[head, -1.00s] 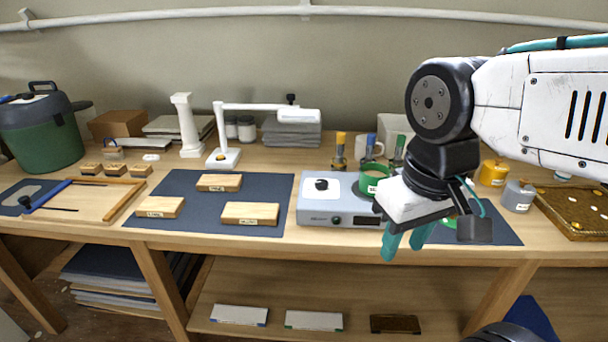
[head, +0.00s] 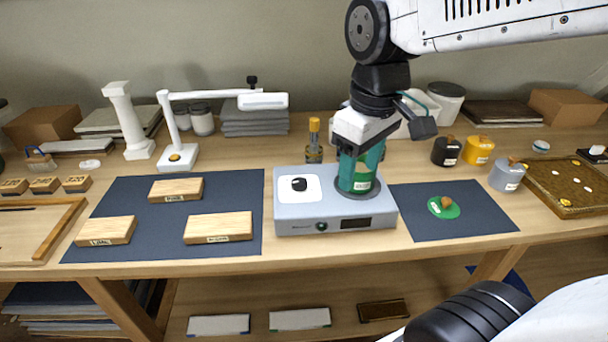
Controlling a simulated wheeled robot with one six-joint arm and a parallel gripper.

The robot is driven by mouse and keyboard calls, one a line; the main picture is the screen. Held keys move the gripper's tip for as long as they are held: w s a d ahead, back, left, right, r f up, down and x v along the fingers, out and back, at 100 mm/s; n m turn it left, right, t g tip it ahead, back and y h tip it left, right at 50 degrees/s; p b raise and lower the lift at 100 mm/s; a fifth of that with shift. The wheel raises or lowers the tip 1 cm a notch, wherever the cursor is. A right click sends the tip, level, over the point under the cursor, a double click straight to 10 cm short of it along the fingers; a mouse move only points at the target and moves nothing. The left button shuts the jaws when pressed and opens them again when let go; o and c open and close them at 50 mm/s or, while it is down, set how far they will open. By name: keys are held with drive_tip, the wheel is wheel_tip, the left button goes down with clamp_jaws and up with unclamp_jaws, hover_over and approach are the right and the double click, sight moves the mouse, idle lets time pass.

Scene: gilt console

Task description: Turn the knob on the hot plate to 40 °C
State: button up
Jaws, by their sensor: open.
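The hot plate (head: 300,217) is a grey box in the middle of the table. Its front carries a small round dark knob (head: 322,226) and a dark display (head: 356,222); the knob's setting is too small to read. A black piece (head: 299,184) sits on the white square on its top left. A green mug (head: 361,186) stands on the round dark heating plate at right. My gripper (head: 362,178) points down at the mug, with its teal fingers open around or in front of it; I cannot tell whether they touch it.
A green lid with a brown knob (head: 444,207) lies on the dark mat right of the hot plate. Several small jars, including a yellow one (head: 479,150), stand behind it. A bottle (head: 314,143) stands behind the hot plate. Wooden blocks (head: 218,227) lie on the left mat.

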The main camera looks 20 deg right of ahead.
drive_tip(key=w+a+f+n, duration=0.1)
drive_tip(key=w+f+n, duration=0.3)
drive_tip(key=w, duration=0.8)
drive_tip(key=n+g, duration=0.1)
drive_tip(key=n, duration=0.5)
approach(299, 181)
drive_tip(key=shift+s+d+f, duration=0.1)
drive_tip(key=shift+s+f, duration=0.05)
drive_tip(key=shift+s, duration=0.2)
drive_tip(key=f, duration=0.7)
drive_tip(key=shift+w+f, duration=0.2)
drive_tip(key=shift+w, duration=0.15)
drive_tip(key=shift+f, duration=0.45)
drive_tip(key=c, duration=1)
